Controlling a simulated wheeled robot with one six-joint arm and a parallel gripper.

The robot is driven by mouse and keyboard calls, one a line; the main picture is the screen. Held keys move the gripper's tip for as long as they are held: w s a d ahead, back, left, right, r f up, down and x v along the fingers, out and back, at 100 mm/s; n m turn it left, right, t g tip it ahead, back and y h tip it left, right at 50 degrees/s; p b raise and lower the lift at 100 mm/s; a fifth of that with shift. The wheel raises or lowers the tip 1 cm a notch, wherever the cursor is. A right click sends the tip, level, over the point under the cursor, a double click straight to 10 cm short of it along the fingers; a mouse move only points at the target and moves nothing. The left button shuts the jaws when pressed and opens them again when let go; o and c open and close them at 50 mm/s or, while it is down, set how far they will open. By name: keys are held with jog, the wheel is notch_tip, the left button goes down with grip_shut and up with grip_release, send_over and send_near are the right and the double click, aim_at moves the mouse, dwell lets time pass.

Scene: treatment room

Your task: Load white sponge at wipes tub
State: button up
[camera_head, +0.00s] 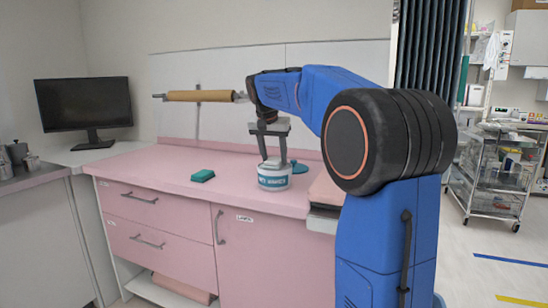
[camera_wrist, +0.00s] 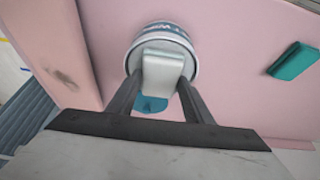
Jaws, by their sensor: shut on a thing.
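My gripper (camera_head: 272,156) is shut on a white sponge (camera_wrist: 162,70), with one finger on each side of it. The wipes tub (camera_head: 273,181) is a round white tub with dark blue lettering on the pink counter. The sponge is at the tub's open top; in the wrist view it overlaps the tub's rim (camera_wrist: 190,44). I cannot tell how far down inside it sits. A teal lid (camera_head: 299,168) lies on the counter beside the tub, partly hidden behind it; it also shows between my fingers in the wrist view (camera_wrist: 150,104).
A teal block (camera_head: 202,175) lies on the pink counter (camera_head: 160,180) left of the tub. A monitor (camera_head: 84,106) stands further left. A paper roll (camera_head: 199,96) hangs on the wall behind. Counter between the block and tub is clear.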

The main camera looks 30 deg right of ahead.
aim_at(274, 160)
dwell(0.4)
jog(key=shift+r, duration=3.5)
jog(key=shift+s, duration=0.1)
